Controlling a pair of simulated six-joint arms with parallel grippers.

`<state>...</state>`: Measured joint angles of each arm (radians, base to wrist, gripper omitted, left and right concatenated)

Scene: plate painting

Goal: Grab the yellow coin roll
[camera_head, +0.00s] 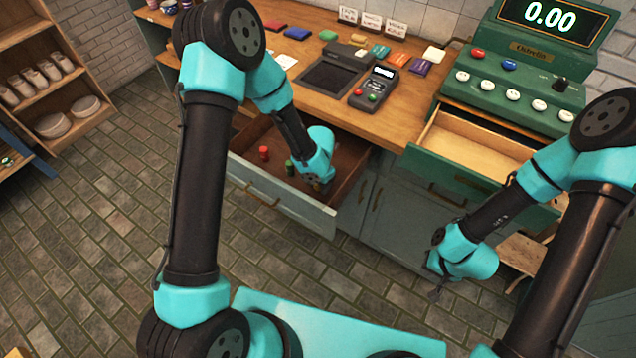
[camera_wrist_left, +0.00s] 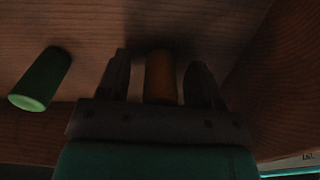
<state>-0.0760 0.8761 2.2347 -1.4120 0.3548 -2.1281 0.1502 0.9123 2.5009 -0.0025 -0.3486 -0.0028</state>
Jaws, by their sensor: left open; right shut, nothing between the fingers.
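The yellow coin roll (camera_wrist_left: 160,78) looks dark orange in the dim left wrist view, standing or lying on the drawer's wooden floor. My left gripper (camera_wrist_left: 160,66) is open, with one finger on each side of the roll and visible gaps between. In the head view my left gripper (camera_head: 318,185) reaches down into the open wooden drawer (camera_head: 285,196), and the arm mostly hides the yellow roll. A green roll (camera_wrist_left: 40,80) is left of the fingers; it also shows in the head view (camera_head: 289,168). My right gripper (camera_head: 437,285) is shut and empty, in front of the cabinets.
A red roll (camera_head: 264,153) is further left in the same drawer. The green cash register (camera_head: 520,90) has its own drawer (camera_head: 470,145) open at the right. The counter above holds a card terminal (camera_head: 375,88), a dark tray (camera_head: 328,78) and several coloured items.

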